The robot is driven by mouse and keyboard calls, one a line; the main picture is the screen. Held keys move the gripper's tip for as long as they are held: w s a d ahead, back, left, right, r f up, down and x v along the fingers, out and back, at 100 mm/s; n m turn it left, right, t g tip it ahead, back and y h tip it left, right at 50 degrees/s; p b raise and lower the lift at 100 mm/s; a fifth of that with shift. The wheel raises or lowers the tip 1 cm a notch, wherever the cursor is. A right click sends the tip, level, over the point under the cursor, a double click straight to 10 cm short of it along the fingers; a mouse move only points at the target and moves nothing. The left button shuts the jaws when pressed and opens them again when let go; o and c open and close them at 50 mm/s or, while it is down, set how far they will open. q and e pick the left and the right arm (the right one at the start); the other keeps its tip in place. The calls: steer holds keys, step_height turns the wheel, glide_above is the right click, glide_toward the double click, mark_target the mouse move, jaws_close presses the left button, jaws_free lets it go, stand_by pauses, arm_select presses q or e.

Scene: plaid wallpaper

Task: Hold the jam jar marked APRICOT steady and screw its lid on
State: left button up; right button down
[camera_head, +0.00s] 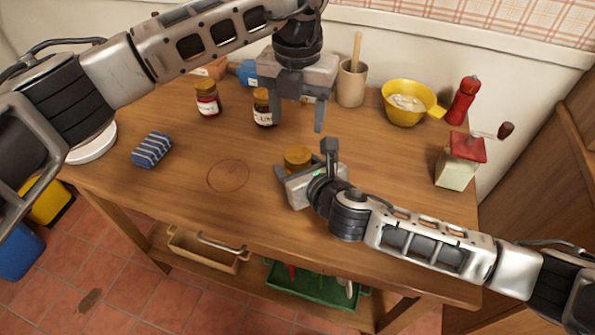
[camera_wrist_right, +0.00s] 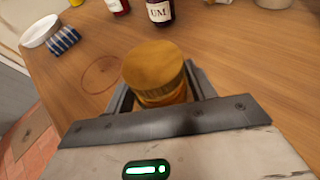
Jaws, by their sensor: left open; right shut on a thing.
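The jar in my right gripper has amber contents and a gold lid on its top; the lid (camera_head: 298,155) shows in the head view. In the right wrist view the lid (camera_wrist_right: 153,64) sits over the amber jar body (camera_wrist_right: 166,97). No label shows on it, so I cannot read APRICOT, and I cannot tell how tight the lid is. My right gripper (camera_head: 304,161) is shut on this jar, which looks upright at the table's front middle. My left gripper (camera_head: 298,114) is open and empty, pointing down above the table behind the jar.
A red jar (camera_head: 208,101) and a dark plum jar (camera_head: 263,112) stand behind. A striped cloth (camera_head: 152,149) lies left, near a ring mark (camera_head: 228,175). A crock (camera_head: 352,85), yellow bowl (camera_head: 408,112), red mill (camera_head: 463,100) and grinder (camera_head: 456,168) line the back right.

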mark_target(297, 153)
arm_select(q)
steer(key=shift+f, duration=4.05)
steer(key=c, duration=0.8)
steer(key=o, duration=1)
steer(key=shift+o, duration=0.2)
steer(key=shift+r, duration=0.15)
